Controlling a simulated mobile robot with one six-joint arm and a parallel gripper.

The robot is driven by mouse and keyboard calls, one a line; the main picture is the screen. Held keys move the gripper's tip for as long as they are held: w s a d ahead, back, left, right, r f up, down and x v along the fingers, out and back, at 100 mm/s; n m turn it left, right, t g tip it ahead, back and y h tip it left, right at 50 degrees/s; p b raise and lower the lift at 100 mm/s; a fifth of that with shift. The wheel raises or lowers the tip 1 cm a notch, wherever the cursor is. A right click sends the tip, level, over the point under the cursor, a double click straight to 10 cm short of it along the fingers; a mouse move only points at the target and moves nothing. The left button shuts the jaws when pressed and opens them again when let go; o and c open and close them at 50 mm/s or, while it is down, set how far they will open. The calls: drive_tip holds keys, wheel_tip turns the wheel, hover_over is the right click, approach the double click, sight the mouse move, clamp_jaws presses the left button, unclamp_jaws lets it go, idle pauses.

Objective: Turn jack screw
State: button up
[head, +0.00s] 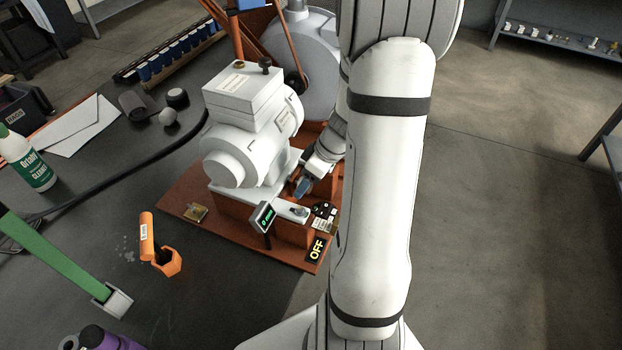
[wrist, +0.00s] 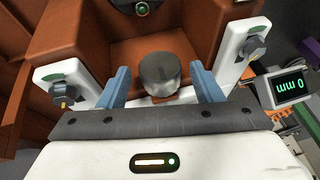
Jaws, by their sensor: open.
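A dark grey round knob (wrist: 160,72), which looks like the jack screw's head, stands in a rust-orange recess in the wrist view. My gripper (wrist: 159,80) is open, with one blue finger on each side of the knob. A gap shows between the knob and each finger, so neither appears to touch it. In the head view my gripper (head: 303,187) is low beside the grey motor (head: 245,125), and the knob is hidden there. A small readout (wrist: 289,87) right of the knob shows 0 mm, upside down in the wrist view; it also shows in the head view (head: 265,217).
White brackets with dark bolts (wrist: 58,84) flank the recess on both sides. An OFF label (head: 316,249) is at the orange base's front corner.

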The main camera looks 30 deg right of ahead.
drive_tip(key=c, duration=1)
drive_tip(key=shift+w+d+m+g+y, duration=0.1)
drive_tip(key=shift+m+g+y, duration=0.05)
drive_tip(key=shift+g+y, duration=0.4)
drive_tip(key=shift+w+d+m+g+y, duration=0.15)
drive_tip(key=shift+g+y, duration=0.2)
drive_tip(key=shift+y, duration=0.4)
drive_tip(key=shift+s, duration=0.1)
drive_tip(key=o, duration=1)
drive_tip(key=v, duration=0.7)
drive_tip(key=shift+r, duration=0.3)
drive_tip(key=shift+d, duration=0.15)
